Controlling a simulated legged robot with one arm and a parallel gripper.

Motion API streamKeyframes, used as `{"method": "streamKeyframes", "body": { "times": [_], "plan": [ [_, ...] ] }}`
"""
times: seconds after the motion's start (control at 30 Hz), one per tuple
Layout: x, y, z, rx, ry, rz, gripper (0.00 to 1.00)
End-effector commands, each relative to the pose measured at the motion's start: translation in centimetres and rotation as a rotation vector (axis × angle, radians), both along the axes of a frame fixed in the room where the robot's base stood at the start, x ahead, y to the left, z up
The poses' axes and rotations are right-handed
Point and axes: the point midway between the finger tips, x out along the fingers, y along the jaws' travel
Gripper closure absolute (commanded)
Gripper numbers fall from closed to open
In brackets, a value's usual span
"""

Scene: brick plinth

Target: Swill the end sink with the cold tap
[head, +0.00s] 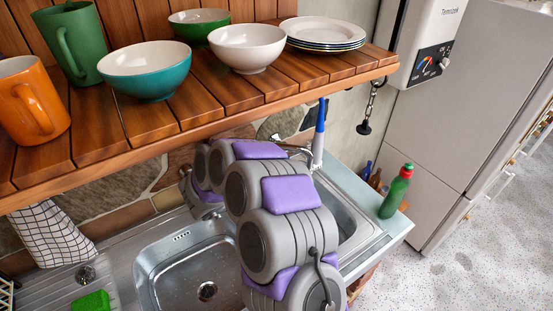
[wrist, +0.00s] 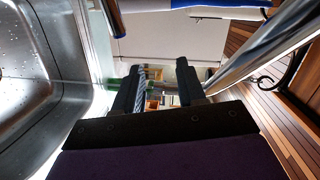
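The end sink (head: 352,222) is the right steel basin, partly hidden by my arm. A steel basin with water drops (wrist: 40,75) fills the left of the wrist view; I cannot tell which basin it is. A chrome tap fitting (head: 292,148) shows behind my arm, beside an upright white piece with a blue top (head: 319,128). A similar blue-and-white piece (wrist: 185,4) crosses the top of the wrist view, near a chrome tube (wrist: 265,45). My gripper (wrist: 160,82) has its two fingers apart with nothing between them; it is hidden in the head view.
A wooden shelf (head: 215,98) with bowls, mugs and plates overhangs the sinks. Another basin (head: 185,265) lies to the left. A green bottle (head: 396,190) stands on the right counter end. A white heater (head: 428,40) hangs beside a tall fridge (head: 455,110).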

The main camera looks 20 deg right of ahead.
Motion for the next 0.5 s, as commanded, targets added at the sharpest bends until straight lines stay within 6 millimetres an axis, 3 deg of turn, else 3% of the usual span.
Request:
{"method": "streamKeyframes", "body": {
  "times": [0.2,0.5],
  "plan": [
    [-3.7,0.6,0.2,0.008,0.005,0.0,0.6],
    [-6.7,1.5,0.3,0.005,0.008,0.0,0.6]
  ]
}}
